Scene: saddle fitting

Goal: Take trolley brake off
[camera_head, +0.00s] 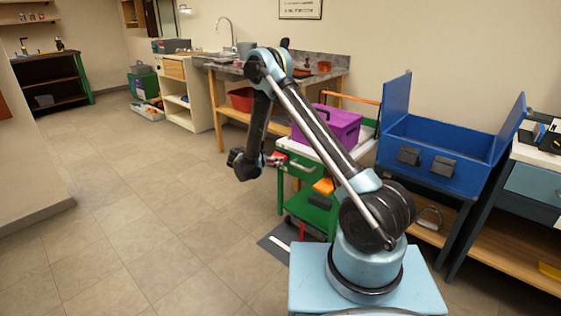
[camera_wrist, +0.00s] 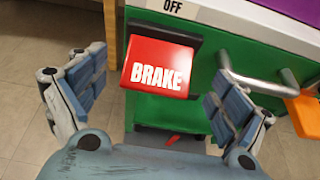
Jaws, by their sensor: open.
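The trolley (camera_head: 306,206) is green with a white top edge and stands at the middle of the room, partly hidden behind my arm. In the wrist view a red plate marked BRAKE (camera_wrist: 160,66) sits on a black mount on the trolley's green side (camera_wrist: 203,50). A label reading OFF (camera_wrist: 172,7) shows above it. My gripper (camera_wrist: 155,105) is open and empty, its blue-grey fingers on either side below the red plate, apart from it. In the head view my gripper (camera_head: 270,161) is small beside the trolley's left end.
A purple crate (camera_head: 335,126) stands on the trolley. A metal handle (camera_wrist: 255,82) and an orange part (camera_wrist: 305,112) lie right of the brake plate. A blue open box (camera_head: 433,153) on a bench stands to the right. The tiled floor at left is clear.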

